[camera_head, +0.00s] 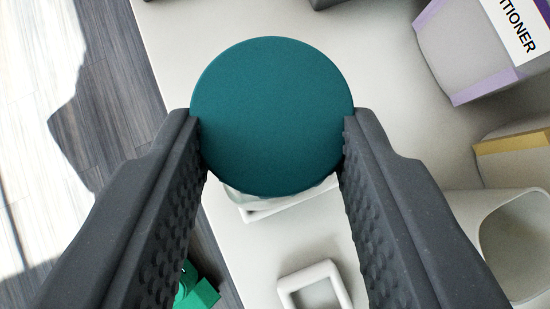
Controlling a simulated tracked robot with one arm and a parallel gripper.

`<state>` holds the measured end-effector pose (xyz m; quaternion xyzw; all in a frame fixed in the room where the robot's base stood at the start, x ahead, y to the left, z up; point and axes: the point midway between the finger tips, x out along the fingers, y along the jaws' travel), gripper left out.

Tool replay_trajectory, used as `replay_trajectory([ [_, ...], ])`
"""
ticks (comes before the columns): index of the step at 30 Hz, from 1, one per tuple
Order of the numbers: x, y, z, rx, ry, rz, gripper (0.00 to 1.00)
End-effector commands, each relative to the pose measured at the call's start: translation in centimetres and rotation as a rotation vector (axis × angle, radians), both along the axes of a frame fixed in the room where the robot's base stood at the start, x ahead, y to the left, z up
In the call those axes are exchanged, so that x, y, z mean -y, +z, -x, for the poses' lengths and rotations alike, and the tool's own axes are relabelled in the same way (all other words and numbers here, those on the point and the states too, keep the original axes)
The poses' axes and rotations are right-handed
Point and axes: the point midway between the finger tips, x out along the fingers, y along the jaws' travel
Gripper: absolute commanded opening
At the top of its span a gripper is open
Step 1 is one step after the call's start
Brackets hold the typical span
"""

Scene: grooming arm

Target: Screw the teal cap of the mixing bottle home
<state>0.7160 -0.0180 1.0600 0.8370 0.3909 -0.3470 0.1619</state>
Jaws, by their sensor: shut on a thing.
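The teal cap (272,115) is a round, flat disc near the top middle of the view, seen from above. My gripper (272,125) is shut on it, with one dark, studded finger against its left edge and the other against its right edge. Just below the cap shows a pale, partly see-through piece, likely the mixing bottle (245,198), with a white rim or base around it. The cap hides most of what is under it. I cannot tell how far the cap is seated on its thread.
A pale table (395,120) has its left edge beside the cap, with a dark plank floor beyond. At right stand a purple-edged box (470,60) marked "TIONER", a yellow-banded box (515,150) and a grey open container (515,245). A white square frame (315,270) lies below. A green object (200,293) is lower left.

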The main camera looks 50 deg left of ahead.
Motion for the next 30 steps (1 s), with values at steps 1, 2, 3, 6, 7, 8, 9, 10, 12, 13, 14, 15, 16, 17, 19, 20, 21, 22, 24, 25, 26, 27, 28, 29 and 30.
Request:
replay_trajectory([
  [1, -0.14, -0.04, 0.23, -0.004, -0.013, -0.001, 0.0],
  [2, -0.12, -0.04, 0.22, -0.003, -0.024, 0.0, 0.0],
  [3, -0.07, -0.01, 0.17, -0.001, -0.035, 0.0, 0.0],
  [6, -0.02, -0.01, 0.12, 0.0, -0.045, 0.001, 0.0],
  [7, -0.01, -0.01, 0.11, 0.0, -0.045, 0.001, 0.0],
  [8, -0.01, -0.01, 0.11, -0.001, -0.044, 0.001, 0.0],
  [9, -0.02, -0.02, 0.1, 0.0, -0.043, 0.001, 0.0],
  [10, -0.02, -0.02, 0.1, 0.0, -0.043, 0.001, 0.0],
  [12, -0.03, -0.01, 0.1, 0.0, -0.043, 0.001, 0.0],
  [13, -0.04, -0.01, 0.11, -0.001, -0.045, 0.001, 0.0],
  [14, -0.07, 0.01, 0.14, -0.001, -0.051, 0.001, 0.0],
  [15, -0.13, 0.01, 0.19, -0.002, -0.064, 0.001, 0.0],
  [16, -0.2, 0.01, 0.25, -0.004, -0.076, 0.001, 0.0],
  [17, -0.27, -0.04, 0.31, -0.004, -0.092, 0.001, 0.0],
  [19, -0.41, -0.07, 0.45, -0.006, -0.137, 0.0, 0.0],
  [20, -0.44, 0.02, 0.45, -0.005, -0.158, 0.001, 0.0],
  [21, -0.46, 0.14, 0.42, -0.003, -0.188, 0.001, 0.0],
  [22, -0.56, 0.11, 0.52, -0.005, -0.206, 0.001, 0.0],
  [24, -0.57, 0.15, 0.56, -0.003, -0.255, 0.0, 0.0],
  [25, -0.61, 0.17, 0.56, -0.003, -0.269, 0.001, 0.0],
  [26, -0.63, 0.18, 0.57, -0.004, -0.286, 0.002, 0.0],
  [27, -0.64, 0.16, 0.55, -0.003, -0.309, 0.003, 0.0],
  [28, -0.67, 0.11, 0.6, -0.004, -0.325, 0.002, 0.0],
  [29, -0.72, 0.04, 0.7, -0.006, -0.34, 0.002, 0.0],
  [30, -0.73, 0.01, 0.68, -0.006, -0.358, 0.001, 0.0],
])
